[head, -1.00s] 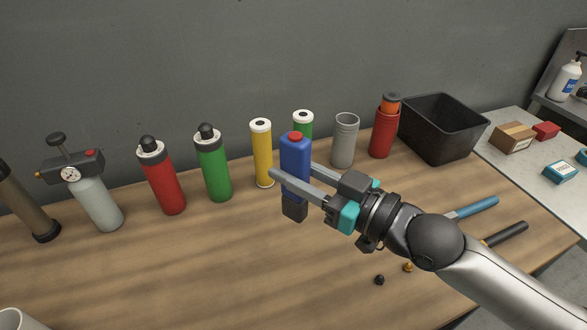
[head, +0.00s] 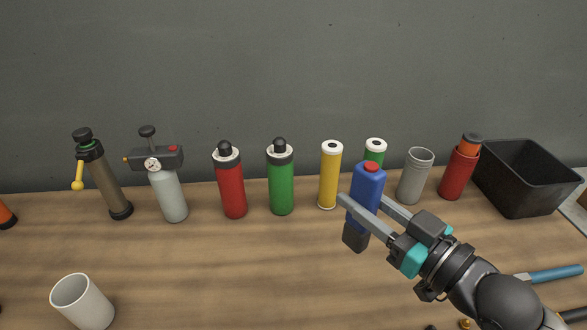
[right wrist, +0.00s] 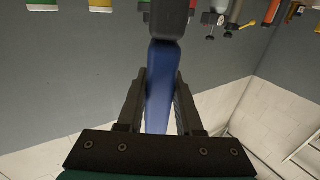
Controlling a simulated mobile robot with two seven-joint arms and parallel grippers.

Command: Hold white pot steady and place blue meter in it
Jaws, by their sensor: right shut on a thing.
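The blue meter (head: 368,188) has a red cap and a dark lower end. My right gripper (head: 362,208) is shut on it and holds it roughly upright, in front of the yellow and green-labelled cylinders. In the right wrist view the blue meter (right wrist: 160,90) sits between the two fingers. The white pot (head: 82,303) stands at the lower left of the head view, well to the left of the right gripper. It is open at the top and its lower part touches the picture's bottom edge. My left gripper does not show.
A row of bottles and cylinders lines the wall, among them a red bottle (head: 231,185), a green bottle (head: 281,185) and a yellow cylinder (head: 329,178). A black bin (head: 525,185) stands at the right. The table between pot and gripper is clear.

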